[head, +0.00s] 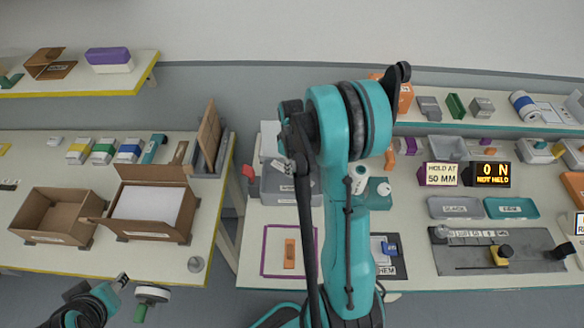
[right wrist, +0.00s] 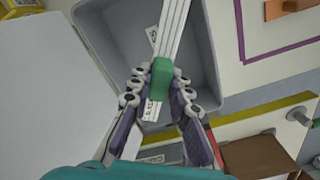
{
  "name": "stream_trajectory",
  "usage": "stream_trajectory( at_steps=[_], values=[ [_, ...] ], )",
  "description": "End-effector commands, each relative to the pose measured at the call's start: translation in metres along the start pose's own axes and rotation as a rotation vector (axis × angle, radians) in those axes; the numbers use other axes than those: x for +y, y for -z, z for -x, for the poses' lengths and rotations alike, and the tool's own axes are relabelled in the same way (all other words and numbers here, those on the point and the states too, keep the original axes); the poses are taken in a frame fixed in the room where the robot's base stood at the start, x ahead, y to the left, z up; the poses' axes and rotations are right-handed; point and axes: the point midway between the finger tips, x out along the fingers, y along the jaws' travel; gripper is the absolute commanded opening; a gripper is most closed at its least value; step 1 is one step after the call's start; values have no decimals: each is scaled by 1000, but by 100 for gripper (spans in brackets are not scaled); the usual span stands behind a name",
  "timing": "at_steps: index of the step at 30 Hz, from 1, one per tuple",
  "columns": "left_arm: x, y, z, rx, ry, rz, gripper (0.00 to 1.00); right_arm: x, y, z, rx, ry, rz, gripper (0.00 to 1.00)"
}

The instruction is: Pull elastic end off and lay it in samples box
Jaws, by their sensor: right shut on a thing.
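In the right wrist view my right gripper (right wrist: 160,88) is shut on a small green piece (right wrist: 161,80). A white band with dark lines (right wrist: 175,30), which looks like the elastic, runs from that piece to the top edge. Both are in front of an open grey box (right wrist: 105,40) with a white lettered label; the gap between them is unclear. In the head view my right gripper (head: 292,130) is partly hidden by my arm, near the grey box (head: 278,186). My left gripper (head: 118,284) is small at the lower left; its jaws are unclear.
The purple outline (head: 264,255) holds an orange piece (head: 289,253). Cardboard boxes (head: 60,212) stand on the left table. Grey and teal trays (head: 512,208), a display reading "0 N NOT HELD" (head: 491,175) and a grey plate (head: 460,262) are at right.

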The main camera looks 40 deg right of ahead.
Motion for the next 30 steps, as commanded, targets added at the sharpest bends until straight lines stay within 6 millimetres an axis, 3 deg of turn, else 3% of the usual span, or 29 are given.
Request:
stream_trajectory(
  at_steps=[16,30],
  values=[
    [0,-36,-50,0,0,0,40,0,0,-69,0,0,0,0],
    [0,-40,-55,0,0,0,40,0,0,-77,0,0,0,0]
  ],
)
